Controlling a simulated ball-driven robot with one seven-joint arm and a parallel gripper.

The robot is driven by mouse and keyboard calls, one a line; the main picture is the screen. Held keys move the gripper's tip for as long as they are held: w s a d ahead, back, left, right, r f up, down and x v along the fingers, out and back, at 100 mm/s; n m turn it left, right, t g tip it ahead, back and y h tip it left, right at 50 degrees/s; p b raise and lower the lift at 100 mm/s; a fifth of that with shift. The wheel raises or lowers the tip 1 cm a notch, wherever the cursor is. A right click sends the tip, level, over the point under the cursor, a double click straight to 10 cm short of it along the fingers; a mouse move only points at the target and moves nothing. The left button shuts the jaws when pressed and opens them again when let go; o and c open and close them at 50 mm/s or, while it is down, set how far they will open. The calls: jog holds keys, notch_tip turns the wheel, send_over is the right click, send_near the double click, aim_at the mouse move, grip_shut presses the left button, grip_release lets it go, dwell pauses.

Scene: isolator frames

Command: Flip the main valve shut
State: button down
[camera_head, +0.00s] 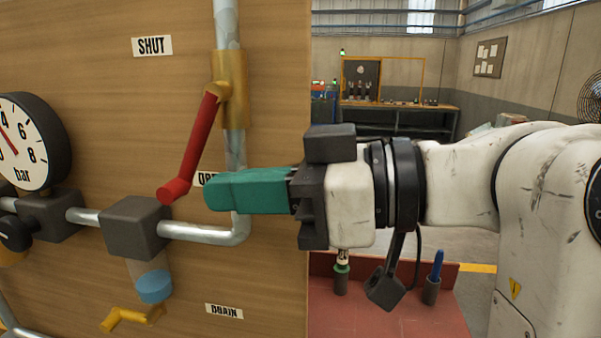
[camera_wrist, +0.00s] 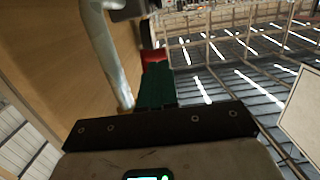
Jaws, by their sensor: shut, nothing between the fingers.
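The main valve has a red lever (camera_head: 192,143) pivoting on a brass body (camera_head: 230,88) on a vertical steel pipe. The lever slants down and to the left, its free end near the partly covered label (camera_head: 203,179). The SHUT label (camera_head: 152,46) is above, left of the valve body. My gripper (camera_head: 208,189) has green fingers, shut and empty, just right of the lever's lower end. I cannot tell whether they touch. In the wrist view the green fingers (camera_wrist: 157,85) point toward a red part of the lever (camera_wrist: 154,56), beside the pipe.
A pressure gauge (camera_head: 28,142) is at the left. A dark block (camera_head: 136,228) with a blue-ended clear cup (camera_head: 154,287) sits under the lever. A yellow drain handle (camera_head: 131,318) is lower. A red bench (camera_head: 385,310) stands right of the wooden panel (camera_head: 275,270).

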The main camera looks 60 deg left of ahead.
aim_at(179, 193)
jog(key=shift+x, duration=1.45)
jog(key=shift+f, duration=0.1)
